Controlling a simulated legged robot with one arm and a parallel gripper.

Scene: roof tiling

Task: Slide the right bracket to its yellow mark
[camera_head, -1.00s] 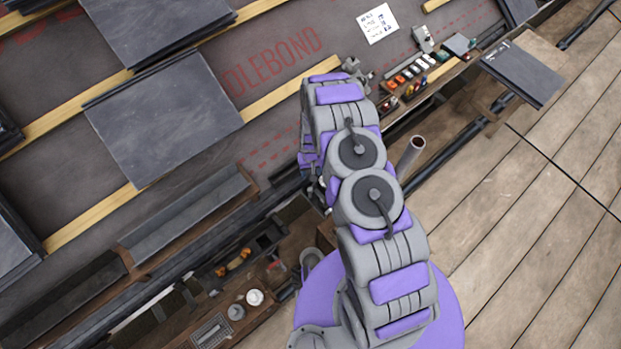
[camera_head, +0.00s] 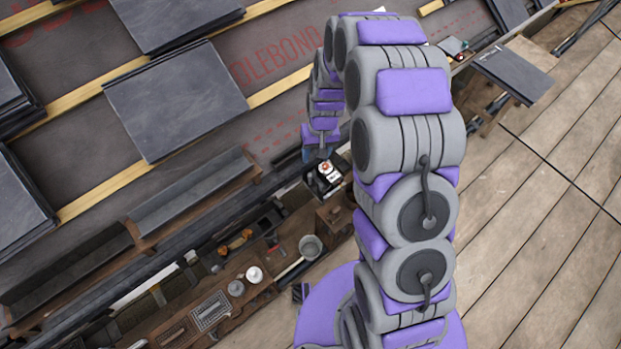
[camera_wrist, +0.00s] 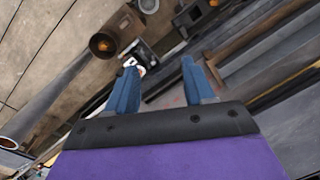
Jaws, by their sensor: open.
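My gripper (camera_head: 318,155) hangs near the roof's lower edge, above a small dark box. In the wrist view its two blue fingers (camera_wrist: 159,66) stand apart with nothing between them. I cannot clearly pick out the right bracket. A brown piece (camera_head: 254,172) at the right end of a grey gutter length (camera_head: 195,194) may be it, left of my gripper and apart from it. Another brown piece (camera_head: 142,240) stands farther left along the same line. I cannot make out a yellow mark; the yellowish strips on the roof are wooden battens (camera_head: 105,190).
The dark box (camera_head: 324,180) holds a white and orange item. A bench with cups (camera_head: 254,275) and a grey bucket (camera_head: 311,247) lies below the eave. Dark slates (camera_head: 175,100) cover part of the roof. The plank deck (camera_head: 540,230) at right is largely clear.

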